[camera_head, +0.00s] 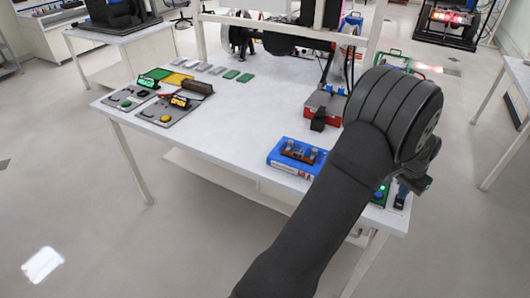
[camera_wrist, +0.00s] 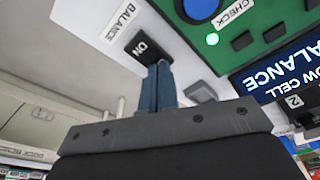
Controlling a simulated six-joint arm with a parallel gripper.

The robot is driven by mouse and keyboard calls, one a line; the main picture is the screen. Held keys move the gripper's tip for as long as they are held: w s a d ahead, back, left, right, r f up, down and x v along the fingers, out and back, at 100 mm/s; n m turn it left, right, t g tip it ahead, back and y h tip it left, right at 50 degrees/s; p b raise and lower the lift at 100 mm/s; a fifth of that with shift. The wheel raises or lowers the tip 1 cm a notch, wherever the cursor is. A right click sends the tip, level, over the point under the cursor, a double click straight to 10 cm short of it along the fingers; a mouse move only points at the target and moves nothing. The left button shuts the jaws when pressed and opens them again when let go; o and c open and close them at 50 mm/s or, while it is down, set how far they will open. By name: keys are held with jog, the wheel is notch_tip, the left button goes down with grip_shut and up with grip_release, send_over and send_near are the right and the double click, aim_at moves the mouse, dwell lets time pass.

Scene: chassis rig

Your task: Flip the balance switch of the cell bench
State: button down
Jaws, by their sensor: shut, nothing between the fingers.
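The balance switch (camera_wrist: 145,48) is a black rocker marked ON, beside a white BALANCE label (camera_wrist: 120,20) in the wrist view. My gripper (camera_wrist: 161,66) is shut and empty, its two blue-grey fingertips together at the switch's near edge. I cannot tell whether they touch it or how the rocker is tilted. Beside it is the green cell bench panel (camera_wrist: 264,12), with a lit green lamp (camera_wrist: 212,39), a CHECK label and a dark display (camera_wrist: 285,70) reading BALANCE and LOW CELL. In the head view my arm hides most of the bench; its green lamp (camera_head: 382,188) shows.
The white table (camera_head: 230,110) bears a blue box (camera_head: 292,170) left of my arm and a red device (camera_head: 322,108) behind it. Grey switch panels (camera_head: 165,112) and several small plates stand at the far left. The table's middle is clear.

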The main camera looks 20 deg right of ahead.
jog(key=shift+f, duration=0.1)
jog(key=shift+r, duration=3.55)
jog(key=shift+f, duration=0.15)
notch_tip(320, 180, down, 7)
jog(key=shift+r, duration=0.1)
jog(key=shift+r, duration=0.15)
